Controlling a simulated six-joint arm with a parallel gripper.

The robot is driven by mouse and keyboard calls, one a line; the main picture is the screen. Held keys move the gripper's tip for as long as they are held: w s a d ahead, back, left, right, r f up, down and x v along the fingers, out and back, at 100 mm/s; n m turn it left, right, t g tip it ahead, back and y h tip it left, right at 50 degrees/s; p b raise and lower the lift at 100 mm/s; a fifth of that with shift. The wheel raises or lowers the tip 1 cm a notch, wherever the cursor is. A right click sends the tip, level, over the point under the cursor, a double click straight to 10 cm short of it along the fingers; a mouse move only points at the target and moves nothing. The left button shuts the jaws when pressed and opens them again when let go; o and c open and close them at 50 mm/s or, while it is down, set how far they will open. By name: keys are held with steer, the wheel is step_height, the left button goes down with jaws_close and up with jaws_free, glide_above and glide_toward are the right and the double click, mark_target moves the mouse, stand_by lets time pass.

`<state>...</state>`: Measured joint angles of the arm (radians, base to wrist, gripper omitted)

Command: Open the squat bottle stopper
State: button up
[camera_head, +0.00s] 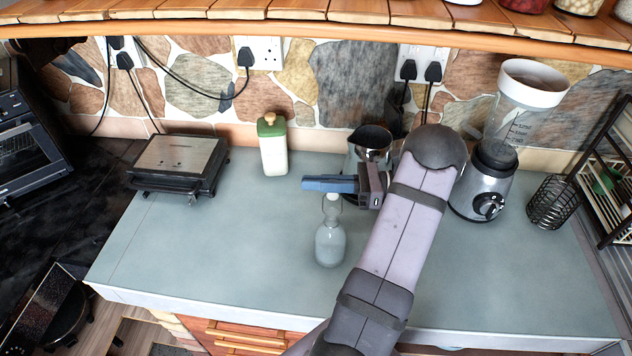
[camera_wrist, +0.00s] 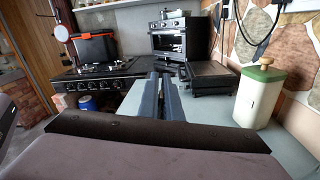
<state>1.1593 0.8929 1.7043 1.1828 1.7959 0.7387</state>
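A squat clear glass bottle (camera_head: 330,246) stands upright on the grey-green counter in the head view. Its pale stopper (camera_head: 332,203) sits at the top of the narrow neck, partly hidden by my gripper. My gripper (camera_head: 305,184) points left, its blue fingers level and just above or behind the bottle's neck; I cannot tell if they touch it. The fingers lie close together and look shut, with nothing visible between them. In the wrist view my gripper (camera_wrist: 162,78) points along the counter, and the glass bottle is not visible.
A cream container with green lid (camera_head: 272,145) stands behind left, a black-and-silver grill (camera_head: 180,165) farther left. A metal jug (camera_head: 370,145) is close behind my gripper; a blender (camera_head: 485,185) and wire basket (camera_head: 553,203) stand right. The counter's front left (camera_head: 220,250) is clear.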

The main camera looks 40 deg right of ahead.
steer(key=o, duration=0.3)
steer(key=shift+s+d, duration=0.1)
steer(key=b+v, duration=0.3)
steer(key=v, duration=0.4)
steer(key=shift+b, duration=0.35)
steer(key=shift+r+p, duration=0.1)
steer(key=shift+p, duration=0.35)
